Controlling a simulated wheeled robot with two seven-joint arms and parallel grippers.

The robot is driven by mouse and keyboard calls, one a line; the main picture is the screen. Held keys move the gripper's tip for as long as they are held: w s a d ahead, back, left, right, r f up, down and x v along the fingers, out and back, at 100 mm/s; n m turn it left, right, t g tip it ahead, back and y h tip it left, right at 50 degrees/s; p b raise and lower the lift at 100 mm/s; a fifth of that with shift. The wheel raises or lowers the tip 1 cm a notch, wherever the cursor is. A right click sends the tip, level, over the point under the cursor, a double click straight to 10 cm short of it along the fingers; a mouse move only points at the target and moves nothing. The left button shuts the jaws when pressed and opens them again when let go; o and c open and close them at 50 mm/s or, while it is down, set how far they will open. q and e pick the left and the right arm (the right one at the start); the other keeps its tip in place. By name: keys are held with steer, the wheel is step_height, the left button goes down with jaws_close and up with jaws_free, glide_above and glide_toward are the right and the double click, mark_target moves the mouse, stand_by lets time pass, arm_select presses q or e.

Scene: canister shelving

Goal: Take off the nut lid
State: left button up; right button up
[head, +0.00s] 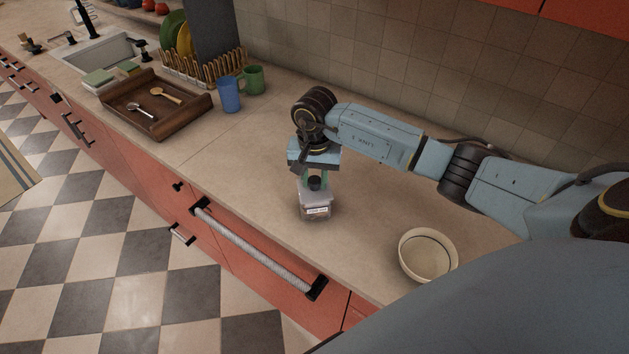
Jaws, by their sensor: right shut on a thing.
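A small clear canister (316,212) with a white label and brownish contents stands upright on the counter, below the middle of the head view. Its pale lid (317,198) has a dark knob (314,184) on top. My right gripper (315,180) points down over the canister and is shut on the lid at its knob. The lid appears to be at the canister's mouth; I cannot tell whether there is a gap. The fingers partly hide the knob. My left gripper is not in view.
A cream bowl (428,256) stands at the right near the counter's front edge. A blue mug (229,95), a green mug (253,80) and a wooden tray (190,125) with spoons stand at the back left. The counter around the canister is clear.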

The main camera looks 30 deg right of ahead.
mark_target(314, 180)
steer(key=shift+r, duration=0.1)
stand_by(0.3)
steer(key=shift+r+p, duration=1.35)
steer(key=shift+r, duration=1.1)
